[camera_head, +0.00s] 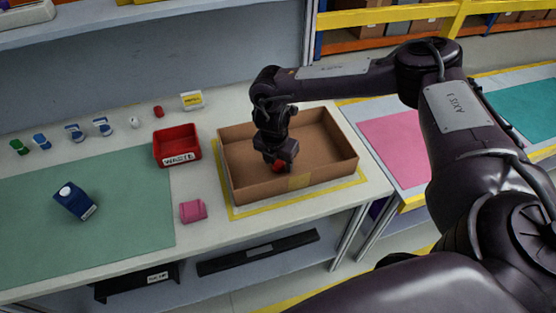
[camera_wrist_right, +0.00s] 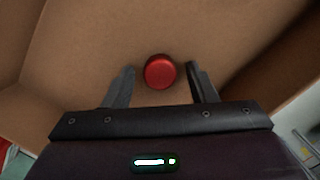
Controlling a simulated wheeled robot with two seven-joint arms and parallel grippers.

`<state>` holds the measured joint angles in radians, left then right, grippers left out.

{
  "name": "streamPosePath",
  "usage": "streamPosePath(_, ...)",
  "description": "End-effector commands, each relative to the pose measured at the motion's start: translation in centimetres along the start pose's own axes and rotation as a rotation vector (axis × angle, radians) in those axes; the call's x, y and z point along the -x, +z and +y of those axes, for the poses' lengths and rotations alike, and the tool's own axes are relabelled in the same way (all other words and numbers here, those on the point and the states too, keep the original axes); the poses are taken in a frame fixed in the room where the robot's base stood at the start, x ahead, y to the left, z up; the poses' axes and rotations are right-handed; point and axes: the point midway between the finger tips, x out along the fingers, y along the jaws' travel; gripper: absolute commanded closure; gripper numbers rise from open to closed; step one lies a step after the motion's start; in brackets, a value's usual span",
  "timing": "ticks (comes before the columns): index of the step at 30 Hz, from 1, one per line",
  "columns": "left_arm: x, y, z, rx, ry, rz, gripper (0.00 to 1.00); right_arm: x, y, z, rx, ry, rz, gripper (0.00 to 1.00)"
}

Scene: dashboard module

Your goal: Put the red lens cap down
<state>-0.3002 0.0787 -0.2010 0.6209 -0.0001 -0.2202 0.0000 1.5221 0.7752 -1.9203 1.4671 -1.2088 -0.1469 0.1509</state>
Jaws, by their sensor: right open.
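The red lens cap (camera_head: 278,167) is a small round red piece inside the open cardboard box (camera_head: 240,188). It also shows in the right wrist view (camera_wrist_right: 159,72), over the bare box floor (camera_wrist_right: 90,45). My right gripper (camera_head: 279,164) reaches down into the box, right above the cap. In the right wrist view my right gripper (camera_wrist_right: 160,88) has its fingers apart, one on each side of the cap, with a gap on both sides. I cannot tell the exact height of the cap over the floor. My left gripper is not in view.
A red waste bin (camera_head: 177,147) stands left of the box, with a pink block (camera_head: 193,211) in front of it. A dark blue carton (camera_head: 74,200) is on the green mat (camera_head: 125,220). Several small items line the back. The box walls surround my right gripper.

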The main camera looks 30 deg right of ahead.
Motion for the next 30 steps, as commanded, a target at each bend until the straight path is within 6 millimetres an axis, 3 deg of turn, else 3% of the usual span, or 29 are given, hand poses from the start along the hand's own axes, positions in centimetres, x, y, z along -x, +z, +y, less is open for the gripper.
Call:
streamPosePath(8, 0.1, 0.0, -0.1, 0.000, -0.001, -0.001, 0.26, 2.0, 0.2, 0.1, -0.001, 0.004, 0.000, 0.48)
streamPosePath(15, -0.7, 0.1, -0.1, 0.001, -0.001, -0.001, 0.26, 7.3, 0.1, 0.1, 0.001, 0.005, -0.001, 0.48)
streamPosePath(21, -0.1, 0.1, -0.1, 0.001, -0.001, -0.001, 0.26, 11.4, 0.2, 0.1, 0.003, 0.004, -0.004, 0.48)
streamPosePath(30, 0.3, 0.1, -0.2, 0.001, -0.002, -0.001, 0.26, 12.9, 0.1, 0.0, 0.000, 0.000, 0.000, 0.48)
